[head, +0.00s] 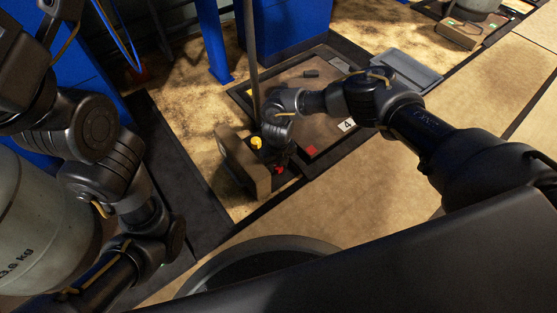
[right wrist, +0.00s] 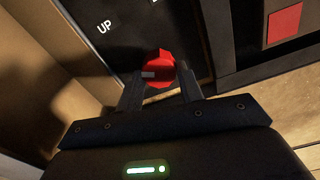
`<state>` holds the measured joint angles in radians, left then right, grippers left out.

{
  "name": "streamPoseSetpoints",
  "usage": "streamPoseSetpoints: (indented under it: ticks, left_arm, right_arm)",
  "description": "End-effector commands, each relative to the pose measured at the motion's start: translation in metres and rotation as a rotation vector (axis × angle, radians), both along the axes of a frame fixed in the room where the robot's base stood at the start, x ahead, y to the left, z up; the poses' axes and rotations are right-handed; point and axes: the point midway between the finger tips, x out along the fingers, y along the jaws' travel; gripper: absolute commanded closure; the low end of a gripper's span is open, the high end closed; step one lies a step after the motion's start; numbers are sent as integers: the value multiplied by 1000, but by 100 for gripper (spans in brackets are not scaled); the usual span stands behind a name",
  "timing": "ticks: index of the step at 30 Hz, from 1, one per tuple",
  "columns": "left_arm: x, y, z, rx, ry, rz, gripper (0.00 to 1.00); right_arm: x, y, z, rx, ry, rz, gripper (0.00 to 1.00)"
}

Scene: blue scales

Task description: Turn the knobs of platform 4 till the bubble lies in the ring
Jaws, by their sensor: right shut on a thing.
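Platform 4 (head: 330,108) is a flat brown plate in a dark frame on the floor, with a white "4" label (head: 346,125). A brown box in front of it carries a yellow knob (head: 256,142) and a red knob (head: 278,170). My right gripper (head: 281,163) reaches down at the box. In the right wrist view, the gripper (right wrist: 160,84) is shut on the red knob (right wrist: 158,67), one finger on each side. The panel beside the knob reads "UP". I cannot make out the bubble or its ring. My left gripper is outside the picture.
A thin upright pole (head: 251,55) stands close behind the box. A grey tray (head: 406,70) lies right of the platform. A large grey cylinder (head: 38,225) stands at left.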

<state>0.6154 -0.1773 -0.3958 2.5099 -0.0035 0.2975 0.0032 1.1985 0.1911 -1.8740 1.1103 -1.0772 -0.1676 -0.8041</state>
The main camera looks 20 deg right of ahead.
Motion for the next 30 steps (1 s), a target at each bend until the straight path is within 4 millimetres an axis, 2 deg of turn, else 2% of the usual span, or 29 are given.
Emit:
streamPoseSetpoints:
  ticks: [1,3,15,21,30]
  left_arm:
    - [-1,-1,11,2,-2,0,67]
    - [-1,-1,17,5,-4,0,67]
    - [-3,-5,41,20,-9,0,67]
    - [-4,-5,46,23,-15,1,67]
    - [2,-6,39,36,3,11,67]
  right_arm:
    - [-1,0,4,-1,3,-46,86]
    - [-1,0,4,-2,3,-110,86]
    - [-1,1,2,-2,2,-420,86]
    - [0,2,1,-2,2,-514,86]
    - [0,2,0,-2,1,-572,86]
